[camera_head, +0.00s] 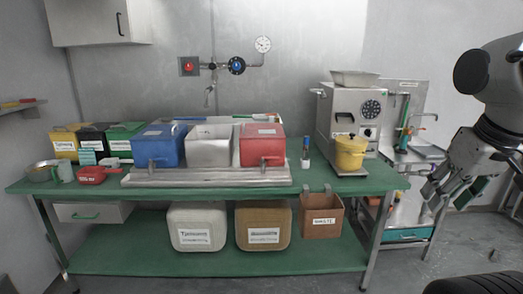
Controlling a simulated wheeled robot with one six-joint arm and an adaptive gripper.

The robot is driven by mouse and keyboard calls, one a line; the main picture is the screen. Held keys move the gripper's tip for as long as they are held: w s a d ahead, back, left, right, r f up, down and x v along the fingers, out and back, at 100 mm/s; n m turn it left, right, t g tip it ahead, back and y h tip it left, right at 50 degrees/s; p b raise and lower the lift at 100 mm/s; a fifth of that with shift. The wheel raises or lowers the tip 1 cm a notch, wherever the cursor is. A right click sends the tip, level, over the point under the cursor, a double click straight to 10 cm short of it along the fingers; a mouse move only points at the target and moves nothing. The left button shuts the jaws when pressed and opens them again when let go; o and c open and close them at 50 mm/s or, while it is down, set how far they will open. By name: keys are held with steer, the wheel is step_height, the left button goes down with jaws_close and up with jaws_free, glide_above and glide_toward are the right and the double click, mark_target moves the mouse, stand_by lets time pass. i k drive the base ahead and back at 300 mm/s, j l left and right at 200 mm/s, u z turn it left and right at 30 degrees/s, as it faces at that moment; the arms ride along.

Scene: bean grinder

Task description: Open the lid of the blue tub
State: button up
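The blue tub (160,148) stands on a metal stand on the green table, left of a white tub and a red tub. Its sloping blue lid (158,131) appears closed, with a pale label on it. A small tap-like fitting shows low on its front. My gripper (448,202) is at the right side of the view, in front of the sink and far from the blue tub. Its fingers appear spread apart, with nothing seen between them.
The white tub (208,150) and red tub (262,148) stand beside the blue one. A red box (91,176) and a metal bowl (42,171) lie left of the stand (205,177). The grinder machine (345,117) with a yellow bucket (350,153) stands right. Floor before the table looks clear.

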mark_target(153, 132)
steer(key=i+j, duration=0.35)
steer(key=j, duration=0.15)
steer(key=i+j, duration=0.3)
steer(key=j, duration=0.2)
steer(key=i+j, duration=0.35)
steer(key=j, duration=0.15)
steer(key=i+j, duration=0.35)
steer(key=j, duration=0.15)
steer(key=i+j, duration=0.35)
steer(key=j, duration=0.15)
steer(key=i+j, duration=0.3)
steer(key=j, duration=0.2)
